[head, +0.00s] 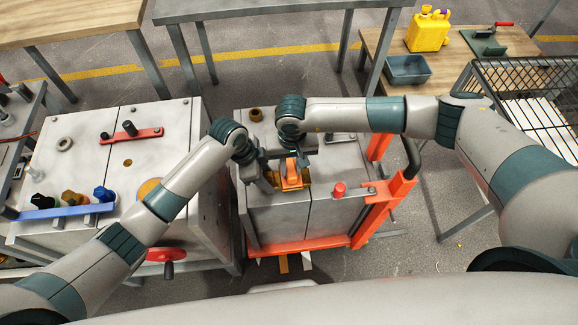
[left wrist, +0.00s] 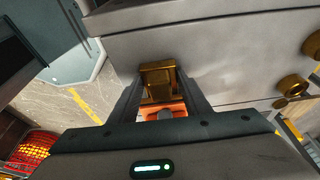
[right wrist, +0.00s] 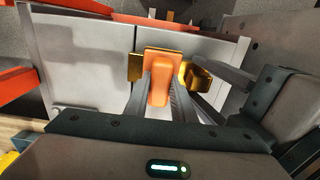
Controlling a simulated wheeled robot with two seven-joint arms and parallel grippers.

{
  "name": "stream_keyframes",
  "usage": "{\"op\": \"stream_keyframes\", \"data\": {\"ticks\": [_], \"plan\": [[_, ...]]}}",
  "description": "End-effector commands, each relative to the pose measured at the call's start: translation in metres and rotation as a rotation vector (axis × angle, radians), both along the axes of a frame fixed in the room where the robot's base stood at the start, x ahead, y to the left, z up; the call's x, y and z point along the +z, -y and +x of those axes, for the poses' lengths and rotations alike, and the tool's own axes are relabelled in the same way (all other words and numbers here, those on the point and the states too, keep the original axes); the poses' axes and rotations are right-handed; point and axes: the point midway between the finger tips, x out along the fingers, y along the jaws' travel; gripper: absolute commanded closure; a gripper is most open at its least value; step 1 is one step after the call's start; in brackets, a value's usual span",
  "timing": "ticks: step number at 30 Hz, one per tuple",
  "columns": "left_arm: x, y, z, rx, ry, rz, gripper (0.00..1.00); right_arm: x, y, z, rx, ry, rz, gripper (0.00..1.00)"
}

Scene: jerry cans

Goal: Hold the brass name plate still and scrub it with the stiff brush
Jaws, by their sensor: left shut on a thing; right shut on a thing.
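The orange brush (head: 291,175) is over the pale metal cabinet top in the head view. My right gripper (head: 291,156) is shut on its orange handle, which shows between the fingers in the right wrist view (right wrist: 160,85). The brass name plate shows gold on both sides of the brush, with an edge visible in the right wrist view (right wrist: 135,66). My left gripper (head: 266,178) is shut on a brass block at the plate's left side, seen between its fingers in the left wrist view (left wrist: 157,75). The brush hides the plate's middle; its bristles are not visible.
An orange frame (head: 385,210) stands at the cabinet's right side, with a red knob (head: 339,190) nearby. A yellow jerry can (head: 427,32) stands on the back right table.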

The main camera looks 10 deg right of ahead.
Motion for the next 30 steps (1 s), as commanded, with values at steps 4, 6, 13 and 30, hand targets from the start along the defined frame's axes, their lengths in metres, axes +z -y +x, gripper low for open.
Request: {"op": "stream_keyframes", "data": {"ticks": [4, 6, 13, 30], "plan": [[0.001, -0.001, 0.003, 0.003, 0.005, 0.0, 0.83, -0.005, 0.02, -0.002, -0.006, -0.007, -0.018, 1.0], [0.001, -0.002, 0.003, 0.004, 0.005, 0.001, 0.83, -0.005, 0.026, -0.002, -0.007, -0.007, -0.019, 1.0], [0.001, -0.003, 0.004, 0.005, 0.006, 0.004, 0.84, -0.004, 0.036, -0.002, -0.006, -0.007, -0.021, 1.0], [0.0, -0.005, 0.003, 0.007, 0.004, 0.008, 0.84, 0.0, 0.036, 0.001, -0.006, -0.005, -0.018, 1.0]]}}
